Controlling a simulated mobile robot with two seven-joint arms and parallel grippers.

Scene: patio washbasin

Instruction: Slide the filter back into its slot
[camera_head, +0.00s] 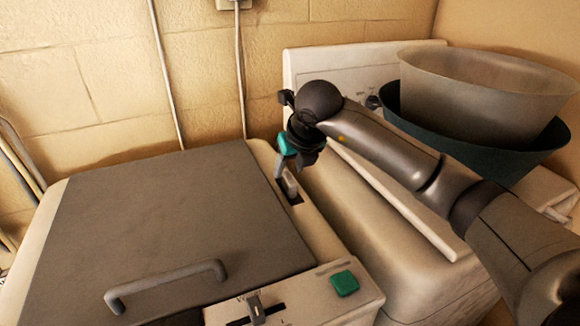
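The filter (289,184) is a narrow pale grey piece with a teal grip (287,146) on top. It stands upright, slightly tilted, with its lower end in the dark slot (297,199) on the pale strip right of the grey lid. How deep it sits is hidden. My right gripper (300,152) reaches in from the right and is at the teal grip, apparently shut on it. Its fingers are small, dark and partly hidden behind the grip. My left gripper is not in view.
The machine's grey lid (170,220) is down, with a bar handle (165,285) near its front. A teal button (344,283) and a lever (256,308) sit at the front. Two nested tubs (480,90) stand at the back right, behind my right arm. A wall is behind.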

